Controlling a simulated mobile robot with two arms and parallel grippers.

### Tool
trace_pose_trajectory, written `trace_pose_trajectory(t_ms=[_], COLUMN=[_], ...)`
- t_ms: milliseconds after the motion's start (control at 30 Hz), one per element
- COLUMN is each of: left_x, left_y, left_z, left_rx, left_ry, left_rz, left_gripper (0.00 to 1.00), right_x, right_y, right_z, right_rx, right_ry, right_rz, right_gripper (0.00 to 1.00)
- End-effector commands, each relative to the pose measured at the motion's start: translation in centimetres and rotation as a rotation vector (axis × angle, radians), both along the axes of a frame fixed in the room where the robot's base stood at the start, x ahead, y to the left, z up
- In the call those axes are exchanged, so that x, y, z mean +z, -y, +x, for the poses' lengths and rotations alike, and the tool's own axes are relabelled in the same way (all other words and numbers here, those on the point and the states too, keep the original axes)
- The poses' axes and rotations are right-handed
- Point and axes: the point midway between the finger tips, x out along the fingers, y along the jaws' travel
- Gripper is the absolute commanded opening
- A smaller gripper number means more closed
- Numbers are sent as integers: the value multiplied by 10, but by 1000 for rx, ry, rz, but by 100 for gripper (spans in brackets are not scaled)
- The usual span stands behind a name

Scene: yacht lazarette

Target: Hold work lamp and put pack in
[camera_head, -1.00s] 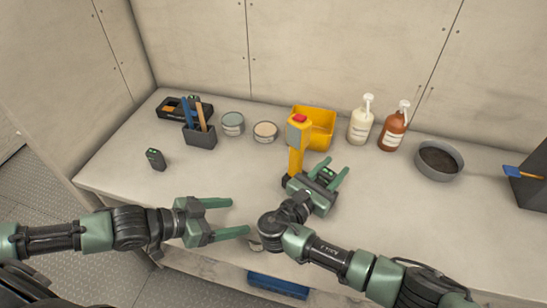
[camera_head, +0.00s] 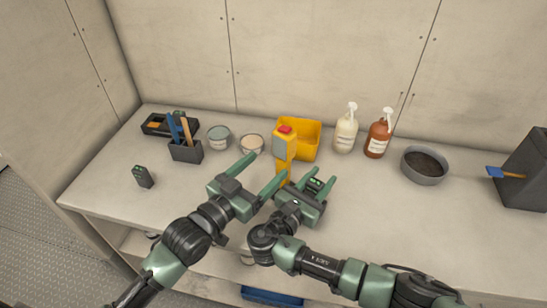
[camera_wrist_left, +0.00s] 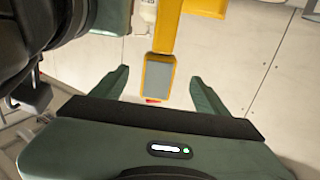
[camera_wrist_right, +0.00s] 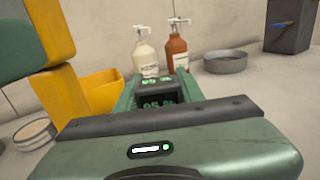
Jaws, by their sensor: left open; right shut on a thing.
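The yellow work lamp (camera_head: 286,146), with a grey panel and red top, stands upright on the bench. It also shows between the spread fingers in the left wrist view (camera_wrist_left: 160,75). My left gripper (camera_head: 265,168) is open and empty, its fingers pointing at the lamp; I see no contact. My right gripper (camera_head: 319,178) is shut on a dark pack with green marks (camera_wrist_right: 157,92), just right of the lamp's lower part. Another dark pack (camera_head: 143,177) stands at the bench's left. The lamp's base is partly hidden behind my grippers.
A yellow bin (camera_head: 304,138) stands behind the lamp. A tool holder (camera_head: 186,152), a black tray (camera_head: 157,124) and two round tins are to the left. Two pump bottles (camera_head: 346,132) and a grey bowl (camera_head: 424,168) are to the right.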

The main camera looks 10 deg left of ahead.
Motion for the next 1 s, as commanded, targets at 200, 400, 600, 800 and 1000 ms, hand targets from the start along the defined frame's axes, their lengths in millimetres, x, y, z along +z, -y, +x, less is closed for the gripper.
trace_pose_trajectory(t_ms=[200, 400, 600, 800, 1000], left_x=[2, 2, 1, 1, 1], left_y=[15, 32, 44, 49, 49], left_z=[33, 68, 92, 101, 102], left_rx=[-1, -2, -2, -3, -3], left_ry=[5, 3, 1, 1, 1], left_rz=[-2, -1, 0, 0, 0], left_gripper=[75, 75, 75, 75, 75], right_x=[0, 0, 0, 0, 0], right_y=[0, 0, 0, 0, 0], right_z=[0, 0, 0, 0, 0], right_rx=[0, 0, 0, 0, 0], right_ry=[1, 1, 1, 1, 1], right_rz=[0, 0, 0, 0, 0], right_gripper=[0, 0, 0, 0, 0])
